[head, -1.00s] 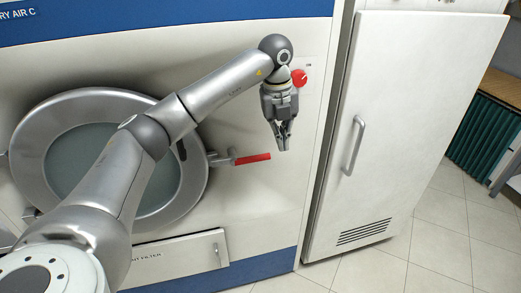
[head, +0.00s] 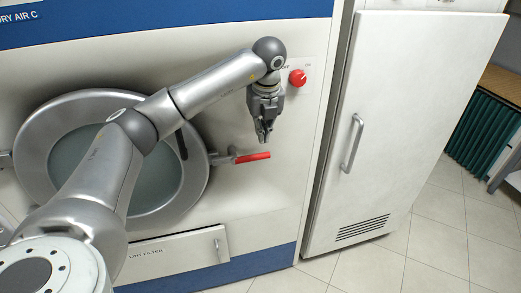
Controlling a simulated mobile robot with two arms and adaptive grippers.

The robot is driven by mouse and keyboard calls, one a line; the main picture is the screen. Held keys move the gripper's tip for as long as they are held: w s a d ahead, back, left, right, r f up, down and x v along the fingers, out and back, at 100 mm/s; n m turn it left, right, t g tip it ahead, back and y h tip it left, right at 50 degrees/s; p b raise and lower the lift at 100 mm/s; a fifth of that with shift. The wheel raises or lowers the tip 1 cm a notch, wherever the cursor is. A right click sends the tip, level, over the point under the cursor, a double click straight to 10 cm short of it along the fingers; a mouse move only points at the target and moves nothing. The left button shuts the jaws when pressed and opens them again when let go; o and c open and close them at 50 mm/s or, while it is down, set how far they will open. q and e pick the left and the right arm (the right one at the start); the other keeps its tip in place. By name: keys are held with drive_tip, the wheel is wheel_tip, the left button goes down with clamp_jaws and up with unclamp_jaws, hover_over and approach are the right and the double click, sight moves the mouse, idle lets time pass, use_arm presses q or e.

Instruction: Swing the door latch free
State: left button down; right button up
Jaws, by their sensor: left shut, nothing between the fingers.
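The door latch (head: 252,157) is a lever with a red grip, sticking out to the right of the round machine door (head: 58,112). It lies nearly level. The door is a grey metal ring around a dark glass window, and it looks shut. My left gripper (head: 264,138) points down just above the red grip, with its fingers together and empty. I cannot tell whether the fingertips touch the latch. My left arm covers part of the door. My right gripper is not in view.
A red knob (head: 298,77) is on the panel just right of my left wrist. A filter drawer (head: 180,255) with a small handle is below the door. A white cabinet (head: 410,120) with a bar handle stands to the right. Tiled floor (head: 430,250) is clear in front of it.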

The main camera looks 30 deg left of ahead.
use_arm(q)
wheel_tip(320, 180, down, 9)
drive_tip(key=w+a+p, duration=0.1)
drive_tip(key=p, duration=0.2)
drive_tip(key=shift+a, duration=0.2)
drive_tip(key=shift+w+a+f, duration=0.1)
drive_tip(key=shift+a+f, duration=0.05)
drive_tip(key=shift+f, duration=0.05)
